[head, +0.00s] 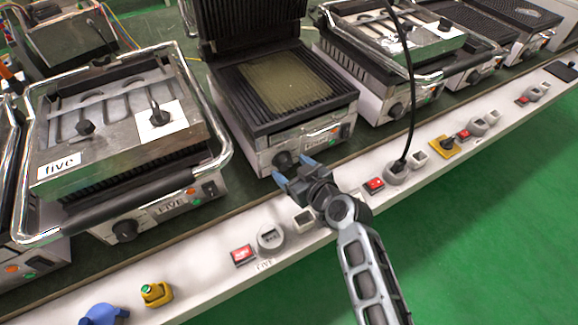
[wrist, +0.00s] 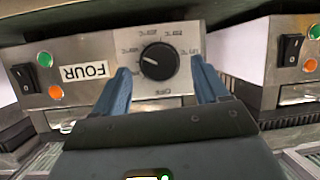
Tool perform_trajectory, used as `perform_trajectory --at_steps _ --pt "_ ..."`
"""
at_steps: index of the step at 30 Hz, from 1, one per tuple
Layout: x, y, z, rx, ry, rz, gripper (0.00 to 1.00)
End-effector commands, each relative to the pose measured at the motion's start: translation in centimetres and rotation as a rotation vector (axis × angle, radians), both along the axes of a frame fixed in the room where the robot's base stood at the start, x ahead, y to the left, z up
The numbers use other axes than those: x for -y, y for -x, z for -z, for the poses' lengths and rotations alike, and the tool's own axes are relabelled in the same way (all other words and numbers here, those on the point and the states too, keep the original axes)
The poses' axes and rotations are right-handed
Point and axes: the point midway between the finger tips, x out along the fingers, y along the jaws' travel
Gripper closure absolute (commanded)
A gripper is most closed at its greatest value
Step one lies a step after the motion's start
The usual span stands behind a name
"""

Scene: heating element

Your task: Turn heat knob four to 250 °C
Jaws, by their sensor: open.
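Heat knob four (head: 283,160) is a round black knob on the steel front of the middle, opened grill (head: 300,138). In the wrist view the knob (wrist: 159,62) sits on a light dial plate with temperature marks, next to an upside-down "FOUR" label (wrist: 82,72). A pale pointer line on the knob points left in that view; the dial numbers are too small to read surely. My gripper (head: 294,172) is open just in front of the knob. In the wrist view its blue fingers (wrist: 160,76) stand on either side of the knob, apart from it.
The panel also carries a black rocker switch (wrist: 22,78), a green lamp (wrist: 44,59) and an orange lamp (wrist: 55,92). A closed "FIVE" grill (head: 120,150) stands left, another grill (head: 390,60) right. A white ledge (head: 205,280) with sockets and red switches runs in front.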

Motion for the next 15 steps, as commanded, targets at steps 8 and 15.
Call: perform_trajectory --at_steps 8,15 --pt "-1.1 -1.5 0.8 0.000 0.000 0.002 0.26" --pt "-1.1 -1.6 0.8 0.001 0.001 0.002 0.26"
